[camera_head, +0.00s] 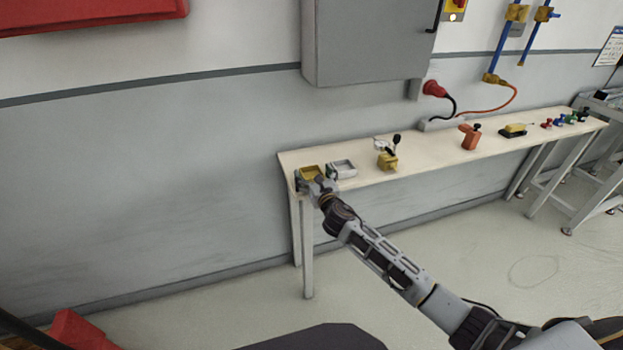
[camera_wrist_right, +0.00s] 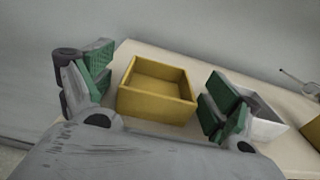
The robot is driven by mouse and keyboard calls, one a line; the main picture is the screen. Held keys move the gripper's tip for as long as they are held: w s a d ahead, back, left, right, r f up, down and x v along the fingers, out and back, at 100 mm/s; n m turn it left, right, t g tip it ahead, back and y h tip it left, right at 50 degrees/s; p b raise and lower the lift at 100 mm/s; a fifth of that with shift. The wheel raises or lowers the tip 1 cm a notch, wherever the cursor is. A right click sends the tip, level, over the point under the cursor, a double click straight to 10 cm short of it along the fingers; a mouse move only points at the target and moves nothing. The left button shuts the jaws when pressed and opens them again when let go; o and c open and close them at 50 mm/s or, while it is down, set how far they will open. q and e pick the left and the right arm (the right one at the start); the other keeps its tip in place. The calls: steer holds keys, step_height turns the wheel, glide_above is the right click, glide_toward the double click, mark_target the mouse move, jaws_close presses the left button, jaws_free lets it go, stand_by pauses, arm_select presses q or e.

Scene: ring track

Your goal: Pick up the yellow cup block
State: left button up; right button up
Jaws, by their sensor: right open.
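The yellow cup block (camera_head: 309,171) is an open-topped square box at the left end of the long narrow table. In the right wrist view the yellow cup block (camera_wrist_right: 156,92) lies between the two green-padded fingers. My right gripper (camera_head: 312,183) is open, with one finger on each side of the block; in the wrist view (camera_wrist_right: 153,88) gaps show between the fingers and its walls. In the head view the gripper hides the block's near part. My left gripper is not in view.
A grey-white cup block (camera_head: 343,169) stands just right of the yellow one, close behind the right finger. Farther right on the table (camera_head: 430,154) are a yellow block with a lever (camera_head: 388,160), an orange item (camera_head: 469,138) and several small pieces. The wall is behind.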

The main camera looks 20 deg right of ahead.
steer(key=shift+w, duration=0.85)
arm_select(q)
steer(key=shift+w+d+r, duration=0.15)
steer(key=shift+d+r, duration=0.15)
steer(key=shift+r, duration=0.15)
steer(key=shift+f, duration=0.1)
arm_select(e)
steer(key=c, duration=1.1)
steer(key=shift+r, duration=0.15)
